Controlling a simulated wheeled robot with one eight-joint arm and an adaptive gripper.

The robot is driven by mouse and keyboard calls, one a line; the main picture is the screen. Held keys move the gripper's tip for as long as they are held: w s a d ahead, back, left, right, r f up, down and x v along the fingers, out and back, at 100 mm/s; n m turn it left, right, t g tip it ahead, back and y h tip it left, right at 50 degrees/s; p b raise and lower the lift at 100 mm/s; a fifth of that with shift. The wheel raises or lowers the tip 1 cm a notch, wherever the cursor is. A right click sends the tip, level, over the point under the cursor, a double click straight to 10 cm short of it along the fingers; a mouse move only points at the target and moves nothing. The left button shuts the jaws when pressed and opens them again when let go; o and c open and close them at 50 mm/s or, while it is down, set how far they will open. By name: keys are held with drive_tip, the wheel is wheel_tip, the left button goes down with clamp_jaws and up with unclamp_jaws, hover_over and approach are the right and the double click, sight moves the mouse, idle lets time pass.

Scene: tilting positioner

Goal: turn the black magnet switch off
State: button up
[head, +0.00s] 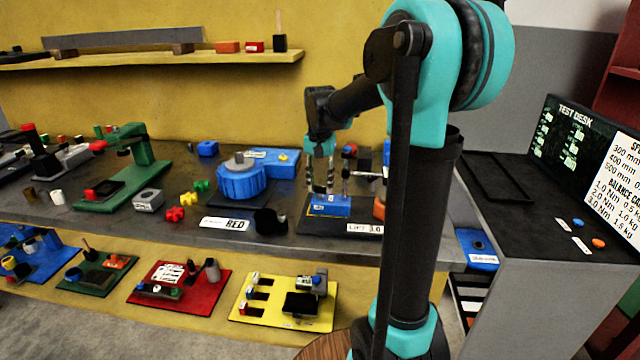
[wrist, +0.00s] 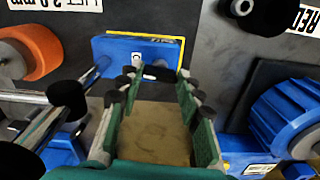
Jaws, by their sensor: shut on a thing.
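A blue block (wrist: 115,50) with a yellow edge stands on a dark plate, and it also shows in the head view (head: 330,207). The black magnet switch (wrist: 160,73) is a small dark piece on the side of the block that faces the wrist camera, beside a white mark. My gripper (wrist: 156,76) points at this side, with its green, black-padded fingers on either side of the switch. It is shut on the switch, though the exact contact is hard to see. In the head view my gripper (head: 321,190) reaches down to the block; the switch is hidden there.
A blue round fixture (head: 240,182) stands left of the block. A black knob (head: 270,221) and a RED label (head: 224,224) lie in front of it. A metal rod (wrist: 50,115) and an orange cylinder (wrist: 28,52) are close to the gripper's other side.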

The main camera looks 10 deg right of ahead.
sight(320, 187)
drive_tip(key=shift+n, duration=0.6)
drive_tip(key=o, duration=1.2)
drive_tip(key=shift+c, duration=0.2)
wheel_tip(320, 187, up, 12)
drive_tip(key=shift+s, duration=0.1)
